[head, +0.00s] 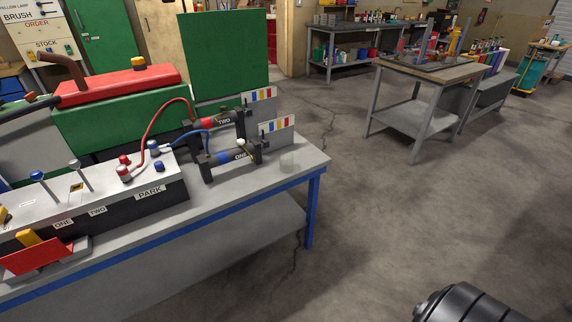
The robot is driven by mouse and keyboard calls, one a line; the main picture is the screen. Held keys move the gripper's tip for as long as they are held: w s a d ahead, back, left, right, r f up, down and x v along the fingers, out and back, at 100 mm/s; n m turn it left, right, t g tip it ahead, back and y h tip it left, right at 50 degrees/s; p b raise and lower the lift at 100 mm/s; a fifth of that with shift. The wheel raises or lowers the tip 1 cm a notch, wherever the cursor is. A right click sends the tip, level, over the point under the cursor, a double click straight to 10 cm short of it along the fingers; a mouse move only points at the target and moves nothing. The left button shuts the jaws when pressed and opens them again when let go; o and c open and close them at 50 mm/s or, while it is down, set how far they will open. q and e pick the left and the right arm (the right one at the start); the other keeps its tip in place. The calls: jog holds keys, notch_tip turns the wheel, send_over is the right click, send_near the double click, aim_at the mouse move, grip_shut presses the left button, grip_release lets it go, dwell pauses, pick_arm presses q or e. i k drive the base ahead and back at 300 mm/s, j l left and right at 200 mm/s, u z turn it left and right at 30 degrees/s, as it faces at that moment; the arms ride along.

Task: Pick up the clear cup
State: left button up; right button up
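The clear cup (288,161) appears as a small, faint, see-through shape. It stands on the grey top of the blue-framed workbench (300,172), near its right end, just right of the cylinder labelled ONE (232,156). Its outline is hard to make out against the bench. Neither of my grippers shows in the head view.
A control box (165,192) labelled PARK, with levers and hoses, fills the bench left of the cup. A colour-striped card (277,126) stands behind the cup. Open concrete floor lies to the right. A dark rounded object (465,305) shows at lower right.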

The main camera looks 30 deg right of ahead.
aim_at(286, 158)
jog(key=l+z, duration=0.1)
jog(key=z, duration=1.05)
jog(key=i+l+z, duration=0.1)
jog(key=i+l, duration=0.95)
